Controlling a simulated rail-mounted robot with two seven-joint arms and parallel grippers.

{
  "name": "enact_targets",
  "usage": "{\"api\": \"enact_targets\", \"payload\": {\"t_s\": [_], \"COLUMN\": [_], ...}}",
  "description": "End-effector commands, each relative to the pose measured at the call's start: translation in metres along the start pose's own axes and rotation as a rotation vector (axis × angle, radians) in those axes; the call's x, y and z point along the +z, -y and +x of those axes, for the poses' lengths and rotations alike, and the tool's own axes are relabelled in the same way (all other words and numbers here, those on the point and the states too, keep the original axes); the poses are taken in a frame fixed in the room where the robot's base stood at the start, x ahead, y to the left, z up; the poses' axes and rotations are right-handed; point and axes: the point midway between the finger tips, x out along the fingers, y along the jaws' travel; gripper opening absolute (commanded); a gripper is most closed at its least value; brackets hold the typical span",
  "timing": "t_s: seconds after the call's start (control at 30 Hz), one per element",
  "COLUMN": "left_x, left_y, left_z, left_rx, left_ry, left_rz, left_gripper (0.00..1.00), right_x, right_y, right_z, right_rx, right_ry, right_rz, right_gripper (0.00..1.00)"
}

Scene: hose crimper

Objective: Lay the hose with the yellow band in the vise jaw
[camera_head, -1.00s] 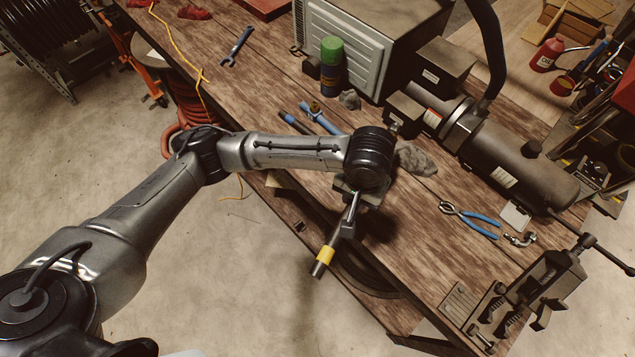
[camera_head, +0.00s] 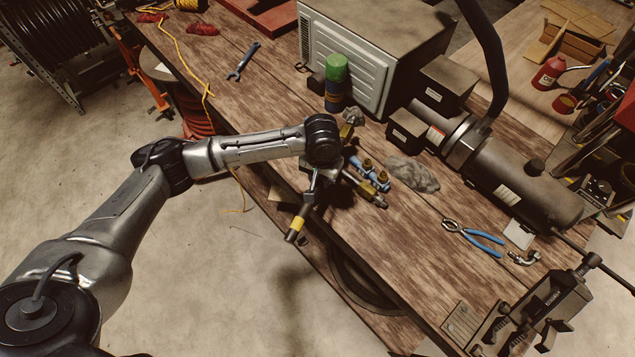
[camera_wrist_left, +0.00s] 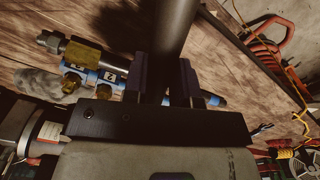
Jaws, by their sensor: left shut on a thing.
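The dark hose with the yellow band (camera_head: 297,224) is held in my left gripper (camera_head: 313,190), its banded end hanging down and out past the table's near edge. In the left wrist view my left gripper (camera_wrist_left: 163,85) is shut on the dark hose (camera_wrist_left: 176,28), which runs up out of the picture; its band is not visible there. The vise (camera_head: 545,310) stands at the table's lower right corner, well to the right of the hose. Its jaw is partly visible, with no hose in it. My right gripper is not in view.
Blue hoses with brass fittings (camera_head: 370,178) lie on the table just right of my left gripper. A grey rag (camera_head: 412,174), blue-handled pliers (camera_head: 472,236) and a large dark cylinder machine (camera_head: 520,180) are further right. Bare wood (camera_head: 400,260) lies between gripper and vise.

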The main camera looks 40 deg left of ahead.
Motion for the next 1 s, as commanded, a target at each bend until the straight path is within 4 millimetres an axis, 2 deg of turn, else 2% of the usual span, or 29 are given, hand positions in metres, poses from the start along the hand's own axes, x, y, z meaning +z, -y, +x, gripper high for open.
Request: {"api": "enact_targets", "payload": {"t_s": [0.1,0.33,0.63,1.0], "left_x": [-0.003,-0.004,-0.003,-0.004], "left_y": [0.008,0.011,0.011,0.01], "left_z": [0.004,0.011,0.044,0.047], "left_rx": [0.001,0.001,0.0,0.001], "left_ry": [-0.003,-0.001,-0.001,-0.003], "left_rz": [0.0,0.0,0.002,0.001], "left_gripper": [0.0,0.0,0.0,0.0], "right_x": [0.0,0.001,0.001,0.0], "right_y": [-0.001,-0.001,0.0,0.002], "right_z": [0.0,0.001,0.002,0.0], "right_rx": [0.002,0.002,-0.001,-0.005], "right_ry": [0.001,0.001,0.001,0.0], "right_rz": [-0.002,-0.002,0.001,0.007], "right_gripper": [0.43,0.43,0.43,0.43]}}
